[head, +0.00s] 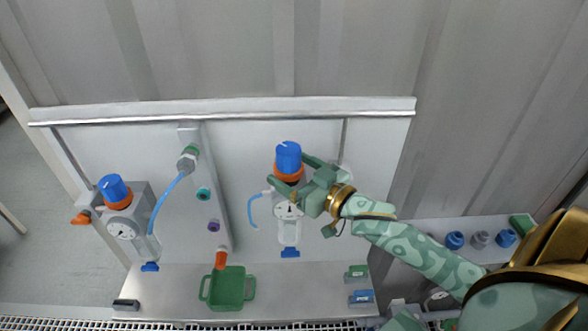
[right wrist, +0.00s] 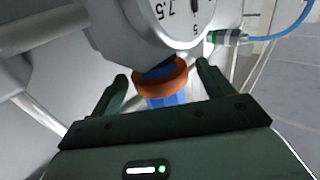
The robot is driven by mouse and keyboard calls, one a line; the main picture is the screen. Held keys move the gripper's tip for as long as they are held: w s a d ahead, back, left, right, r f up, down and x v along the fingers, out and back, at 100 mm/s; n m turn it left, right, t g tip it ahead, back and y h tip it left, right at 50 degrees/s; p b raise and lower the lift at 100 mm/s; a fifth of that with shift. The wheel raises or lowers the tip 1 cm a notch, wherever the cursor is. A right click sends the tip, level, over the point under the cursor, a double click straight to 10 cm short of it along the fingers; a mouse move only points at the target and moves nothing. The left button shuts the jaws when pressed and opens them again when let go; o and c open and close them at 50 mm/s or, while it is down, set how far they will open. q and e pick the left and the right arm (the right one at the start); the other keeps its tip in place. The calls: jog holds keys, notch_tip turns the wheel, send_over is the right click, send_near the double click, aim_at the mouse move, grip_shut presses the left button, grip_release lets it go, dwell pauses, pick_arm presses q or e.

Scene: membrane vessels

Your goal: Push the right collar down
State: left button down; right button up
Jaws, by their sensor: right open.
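The right collar (head: 289,174) is an orange ring under the blue knob (head: 288,155) on the right regulator (head: 291,207). In the right wrist view the collar (right wrist: 160,82) appears between the gauge body and the blue knob (right wrist: 166,100). My right gripper (head: 294,172) is open, with one finger on each side of the collar. In the right wrist view its fingers (right wrist: 160,87) show a gap on both sides of the ring. The head view does not clearly show contact. My left gripper is not in view.
A second regulator (head: 122,225) with a blue knob and orange collar stands at left. A blue hose (head: 165,205) runs up to a fitting beside it. A green tray (head: 227,288) sits on the bench. Blue and grey caps (head: 480,239) lie on the right ledge.

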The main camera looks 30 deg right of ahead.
jog(key=shift+w, duration=0.1)
jog(key=c, duration=1.4)
jog(key=shift+f+p, duration=0.35)
jog(key=shift+f, duration=0.4)
jog(key=o, duration=1.4)
jog(key=b+v, duration=0.1)
jog(key=v, duration=1.5)
jog(key=shift+b, duration=0.35)
